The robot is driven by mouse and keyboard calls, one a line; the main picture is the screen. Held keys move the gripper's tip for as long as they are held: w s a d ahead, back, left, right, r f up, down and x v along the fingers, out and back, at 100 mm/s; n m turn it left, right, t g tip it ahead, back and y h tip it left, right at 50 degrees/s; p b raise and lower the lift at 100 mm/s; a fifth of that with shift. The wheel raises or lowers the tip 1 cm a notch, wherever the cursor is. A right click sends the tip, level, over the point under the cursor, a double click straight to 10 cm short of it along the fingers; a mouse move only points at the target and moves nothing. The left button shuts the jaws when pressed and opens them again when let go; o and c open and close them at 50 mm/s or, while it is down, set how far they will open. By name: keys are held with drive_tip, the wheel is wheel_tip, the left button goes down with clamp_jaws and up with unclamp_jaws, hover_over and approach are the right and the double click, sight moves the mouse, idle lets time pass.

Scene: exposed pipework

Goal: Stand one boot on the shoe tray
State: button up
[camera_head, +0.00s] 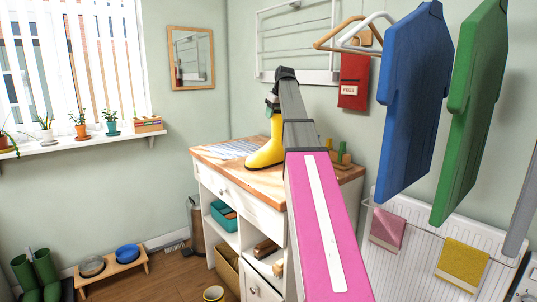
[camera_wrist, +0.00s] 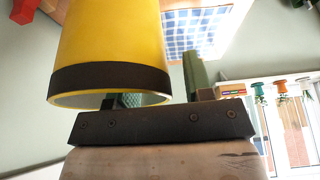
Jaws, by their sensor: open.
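A yellow boot (camera_head: 267,148) with a dark band at its top stands upright on the wooden top of a white cabinet. In the wrist view the boot (camera_wrist: 110,40) fills the upper left, its open rim facing my gripper (camera_wrist: 165,88). My gripper is open at the rim. One finger shows within the boot's opening and the other is outside, beside its wall, with a gap. In the head view my gripper (camera_head: 272,103) is just above the boot, partly hidden by my arm.
A blue checked cloth (camera_head: 232,149) lies left of the boot on the wooden counter (camera_head: 222,162). Bottles (camera_head: 342,153) stand right of it. Shirts (camera_head: 415,95) hang at right.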

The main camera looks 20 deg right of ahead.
clamp_jaws()
drive_tip(key=shift+r, duration=0.1)
idle(1.2)
